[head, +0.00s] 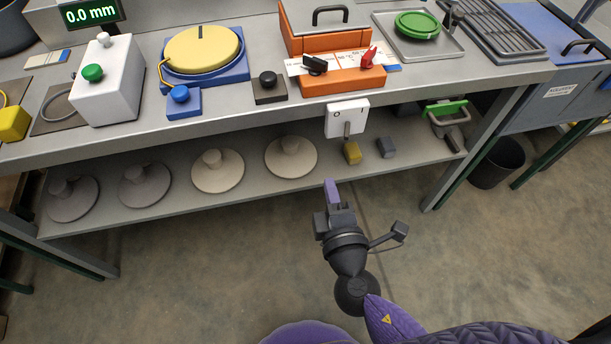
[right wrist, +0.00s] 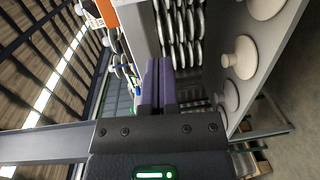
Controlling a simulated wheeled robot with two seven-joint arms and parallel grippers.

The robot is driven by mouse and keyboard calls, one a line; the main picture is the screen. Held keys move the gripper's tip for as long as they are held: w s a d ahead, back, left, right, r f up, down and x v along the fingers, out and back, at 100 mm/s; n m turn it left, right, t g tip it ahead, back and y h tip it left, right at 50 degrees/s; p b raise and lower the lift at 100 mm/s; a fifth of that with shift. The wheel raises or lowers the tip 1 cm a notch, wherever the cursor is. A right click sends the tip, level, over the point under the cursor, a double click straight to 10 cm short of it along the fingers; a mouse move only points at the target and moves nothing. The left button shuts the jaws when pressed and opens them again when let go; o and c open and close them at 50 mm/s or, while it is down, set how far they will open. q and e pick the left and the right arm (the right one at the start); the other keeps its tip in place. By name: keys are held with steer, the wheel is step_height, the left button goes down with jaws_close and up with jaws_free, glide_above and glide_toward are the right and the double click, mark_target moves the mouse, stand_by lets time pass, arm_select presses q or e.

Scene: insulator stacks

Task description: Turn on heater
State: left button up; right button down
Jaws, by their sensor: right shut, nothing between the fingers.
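An orange box with a black handle (head: 325,30) stands at the back of the bench; I take it to be the heater. In front of it, an orange control block (head: 343,82) carries a black knob (head: 315,65) and a red knob (head: 369,57). A white switch plate marked O and I (head: 347,118) hangs at the bench's front edge, with a small lever (head: 347,131) below. My right gripper (head: 331,186) is shut and empty, in front of the lower shelf and below the switch plate, apart from it. Its purple fingers show together in the right wrist view (right wrist: 158,85).
The lower shelf (head: 110,217) holds several round discs with knobs. A white box with a green button (head: 107,80) stands at left. The floor in front is clear.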

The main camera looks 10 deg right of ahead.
mark_target(332, 125)
steer(key=shift+t, duration=0.4)
steer(key=w+d, duration=0.1)
steer(key=w, duration=0.2)
steer(key=w+r, duration=0.1)
steer(key=w, duration=0.2)
steer(key=w+d, duration=0.1)
steer(key=w, duration=0.2)
steer(key=shift+w+d+r, duration=0.2)
steer(key=shift+d+r, duration=0.05)
steer(key=shift+d, duration=0.05)
steer(key=shift+s+d, duration=0.1)
steer(key=shift+d, duration=0.2)
steer(key=shift+d+n, duration=0.1)
steer(key=shift+n, duration=0.2)
arm_select(q)
steer(key=shift+w+d+f, duration=0.1)
steer(key=shift+w+f, duration=0.15)
steer(key=shift+f, duration=0.05)
steer(key=shift+f, duration=0.1)
arm_select(e)
steer(key=shift+s, duration=0.1)
arm_select(q)
steer(key=shift+s+f, duration=0.15)
steer(key=shift+s, duration=0.2)
arm_select(e)
steer(key=shift+d+f+n+y, duration=0.15)
steer(key=shift+n+y, duration=0.15)
steer(key=shift+y, duration=0.4)
